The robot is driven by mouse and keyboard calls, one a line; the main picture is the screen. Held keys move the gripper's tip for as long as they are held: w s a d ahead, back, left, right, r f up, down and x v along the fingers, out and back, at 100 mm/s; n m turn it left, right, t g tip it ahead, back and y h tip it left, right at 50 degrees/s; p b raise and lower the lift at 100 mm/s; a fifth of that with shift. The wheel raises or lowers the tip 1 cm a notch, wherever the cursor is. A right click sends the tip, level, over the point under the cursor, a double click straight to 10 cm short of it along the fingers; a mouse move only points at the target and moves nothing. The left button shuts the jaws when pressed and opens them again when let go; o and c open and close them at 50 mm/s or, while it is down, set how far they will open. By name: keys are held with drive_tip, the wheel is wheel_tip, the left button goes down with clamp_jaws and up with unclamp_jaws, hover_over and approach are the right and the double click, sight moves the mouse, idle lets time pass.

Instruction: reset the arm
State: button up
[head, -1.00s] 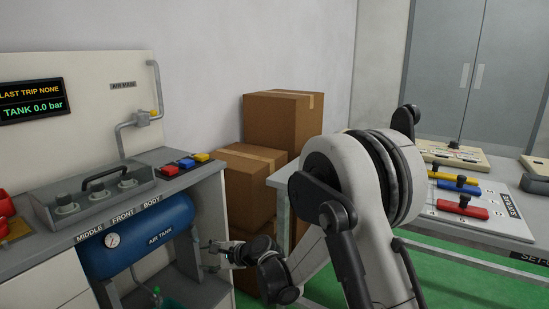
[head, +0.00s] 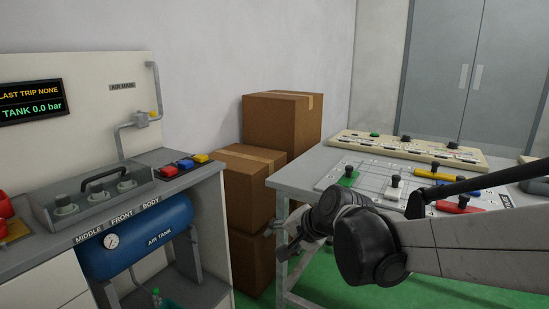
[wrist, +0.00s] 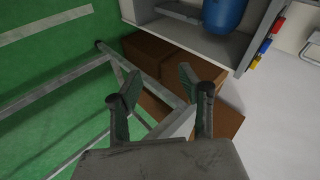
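My gripper (head: 288,252) hangs in front of the left end of the right-hand table, with my arm reaching in from the right edge of the head view. In the wrist view my gripper (wrist: 155,95) has its two fingers spread apart with nothing held between them. Past the fingers are a grey table leg, brown boxes and green floor. In the head view the fingers are small and partly lost against the table leg.
At left, a bench has a blue air tank (head: 150,232) and red, blue and yellow blocks (head: 186,164). Green floor lies below.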

drive_tip(key=s+d+n+h, duration=0.6)
drive_tip(key=s+d, duration=1.3)
drive_tip(key=s, duration=0.3)
wheel_tip(320, 180, up, 18)
drive_tip(key=p, duration=1.8)
drive_tip(key=shift+a+f, duration=0.15)
drive_tip(key=shift+a, duration=0.05)
